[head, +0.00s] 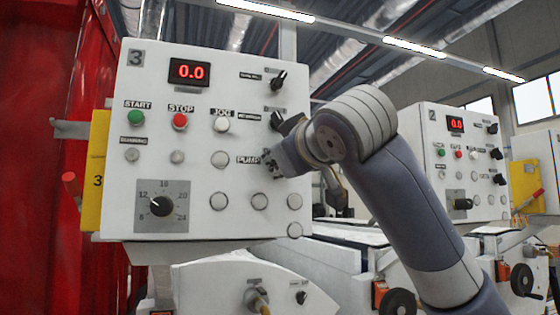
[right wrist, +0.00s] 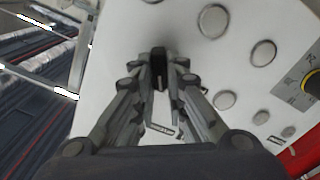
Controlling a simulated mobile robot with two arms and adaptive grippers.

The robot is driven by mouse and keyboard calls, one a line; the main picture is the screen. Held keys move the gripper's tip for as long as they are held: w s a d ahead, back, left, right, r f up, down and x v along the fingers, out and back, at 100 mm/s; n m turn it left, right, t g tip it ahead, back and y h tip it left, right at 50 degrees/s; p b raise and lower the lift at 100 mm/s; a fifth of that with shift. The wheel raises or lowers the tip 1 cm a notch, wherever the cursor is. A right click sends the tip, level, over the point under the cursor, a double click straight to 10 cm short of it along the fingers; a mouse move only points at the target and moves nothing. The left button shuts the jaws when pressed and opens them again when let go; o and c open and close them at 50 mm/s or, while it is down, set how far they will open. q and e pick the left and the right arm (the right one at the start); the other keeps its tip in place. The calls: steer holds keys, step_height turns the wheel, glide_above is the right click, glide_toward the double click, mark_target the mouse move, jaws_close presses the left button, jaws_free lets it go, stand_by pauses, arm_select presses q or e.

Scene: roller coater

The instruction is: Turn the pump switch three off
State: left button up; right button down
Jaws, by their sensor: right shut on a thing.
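The control panel marked 3 (head: 150,95) fills the left half of the head view. Its PUMP label (head: 248,160) shows just left of my right gripper (head: 277,168), which covers the pump switch there. In the right wrist view the black pump switch knob (right wrist: 159,68) stands between the fingertips of my right gripper (right wrist: 160,85), and the fingers are closed around it. The knob's exact angle is hard to tell. My left gripper is not in view.
Two black switches, an upper one (head: 277,79) and a lower one, sit above on the panel. A dial (head: 161,206) and round buttons are at lower left. A second panel marked 2 (head: 460,160) stands at right behind my arm. A red wall (head: 35,150) borders the left.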

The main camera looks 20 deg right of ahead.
steer(key=shift+f, duration=0.1)
steer(key=c, duration=1.6)
jaws_free()
steer(key=s, duration=1.2)
steer(key=shift+d, duration=0.2)
